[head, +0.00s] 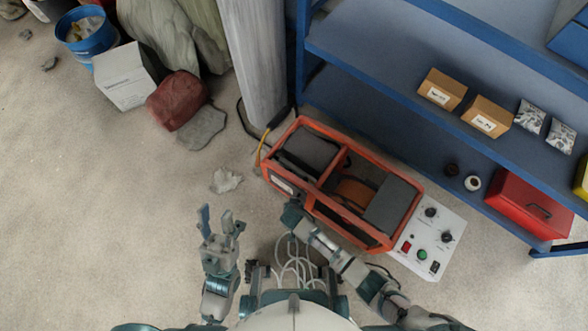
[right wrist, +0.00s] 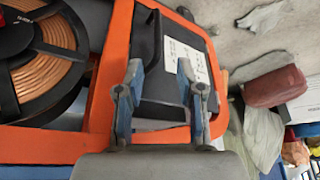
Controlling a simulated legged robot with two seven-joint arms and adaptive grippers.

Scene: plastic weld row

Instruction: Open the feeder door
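An orange-framed welding machine (head: 335,215) stands on the floor, with dark panels on top at its left (head: 310,148) and right (head: 392,203). I cannot tell for sure which part is the feeder door. My right gripper (head: 292,212) is at the machine's near side, toward its left end. In the right wrist view, the right gripper (right wrist: 159,70) has its fingers apart, in front of a dark panel (right wrist: 165,92) with a white label (right wrist: 185,60); contact is unclear. A copper wire spool (right wrist: 50,50) shows at left. My left gripper (head: 217,214) is open and empty, left of the machine.
A white control box (head: 427,240) with knobs and buttons adjoins the machine's right end. A blue shelf (head: 400,100) with cartons (head: 442,90) and a red toolbox (head: 520,205) stands behind. A pillar (head: 255,60), a red bag (head: 178,100) and rubble lie back left.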

